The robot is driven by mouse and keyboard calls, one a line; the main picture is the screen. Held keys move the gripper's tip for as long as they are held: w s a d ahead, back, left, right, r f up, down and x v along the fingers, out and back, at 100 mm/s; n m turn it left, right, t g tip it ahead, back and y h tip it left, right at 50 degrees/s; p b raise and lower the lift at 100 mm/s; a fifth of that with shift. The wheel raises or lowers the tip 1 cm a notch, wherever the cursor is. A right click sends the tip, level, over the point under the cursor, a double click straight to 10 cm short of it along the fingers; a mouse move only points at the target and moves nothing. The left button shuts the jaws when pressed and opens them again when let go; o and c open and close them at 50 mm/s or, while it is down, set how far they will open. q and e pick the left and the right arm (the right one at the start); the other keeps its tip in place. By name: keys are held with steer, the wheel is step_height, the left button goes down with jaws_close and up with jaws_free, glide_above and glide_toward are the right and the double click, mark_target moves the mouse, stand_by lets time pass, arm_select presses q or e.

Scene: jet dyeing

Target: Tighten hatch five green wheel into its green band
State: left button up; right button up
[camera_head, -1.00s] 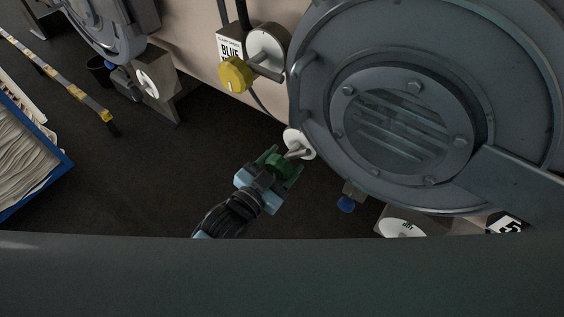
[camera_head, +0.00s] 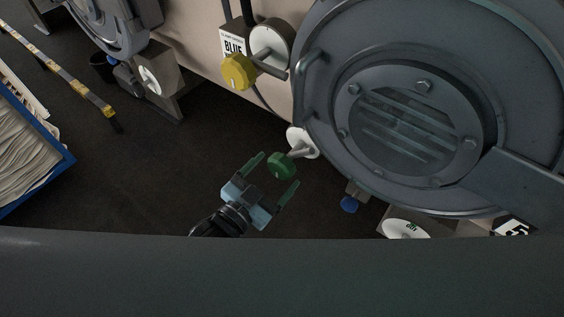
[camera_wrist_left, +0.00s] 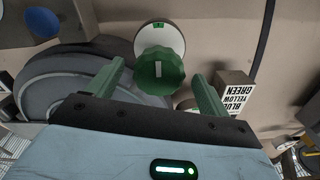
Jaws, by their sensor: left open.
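The green wheel (camera_head: 281,165) sits on a short stem in front of a white dial plate (camera_head: 302,142), beside the big round grey hatch (camera_head: 420,120). In the left wrist view the wheel (camera_wrist_left: 160,74) has a white mark standing about upright. Behind it the dial (camera_wrist_left: 160,38) is white with a green part at its rim. My left gripper (camera_head: 280,168) is open, its green fingers spread either side of the wheel. Gaps show between the wheel and both fingers in the wrist view (camera_wrist_left: 157,72). My right gripper is not in view.
A yellow wheel (camera_head: 237,73) with its own dial and a "BLUE" sign (camera_head: 231,46) is above left. A blue-framed bin (camera_head: 62,160) stands far left. Dark floor between is clear.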

arm_select(q)
steer(key=shift+v, duration=1.7)
steer(key=s+a+f+n+g+y, duration=0.2)
steer(key=s+a+f+n+y, duration=0.2)
steer(key=s+a+f, duration=0.4)
steer(key=s+a+f+n+g+y, duration=0.3)
steer(key=s+a+f, duration=0.5)
steer(key=f, duration=0.6)
steer(key=shift+s+n+y, duration=0.6)
steer(key=shift+y, duration=0.2)
